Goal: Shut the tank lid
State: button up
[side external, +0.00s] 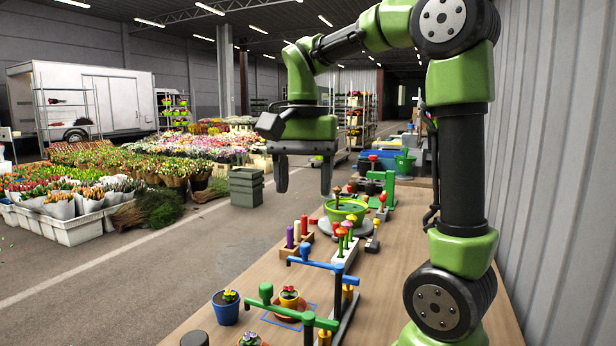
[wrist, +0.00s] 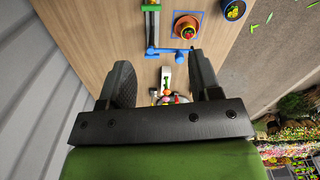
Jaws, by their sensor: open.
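I cannot make out a tank or its lid for certain in either view. My gripper (side external: 304,180) hangs pointing down above the workbench in the side view, its two fingers well apart with nothing between them. It also shows in the wrist view (wrist: 163,75), open and empty. A green bowl (side external: 345,211) on a grey round base stands on the bench to the right of and below the fingers. Farther back are a green frame-like object (side external: 381,183) and a green pot-shaped object (side external: 404,163), too small to tell in detail.
A blue-armed stand (side external: 315,265) and a green-armed stand (side external: 290,313) rise nearer the camera. Coloured pegs (side external: 297,235) sit in a wooden holder. A ribbed wall (side external: 550,150) bounds the right side.

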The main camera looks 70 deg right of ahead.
jog(key=shift+s+d+m, duration=0.15)
jog(key=shift+d+m, duration=0.35)
jog(key=a+f+n, duration=0.2)
jog(key=a+n, duration=1.3)
jog(key=n, duration=0.4)
jog(key=s+a+f+n, duration=0.3)
jog(key=s+a+n, duration=0.6)
jog(key=n, duration=0.7)
jog(key=f, duration=0.6)
jog(key=w+f, duration=0.1)
jog(key=f, duration=0.2)
jog(key=shift+a+f, duration=0.25)
jog(key=shift+a, duration=0.05)
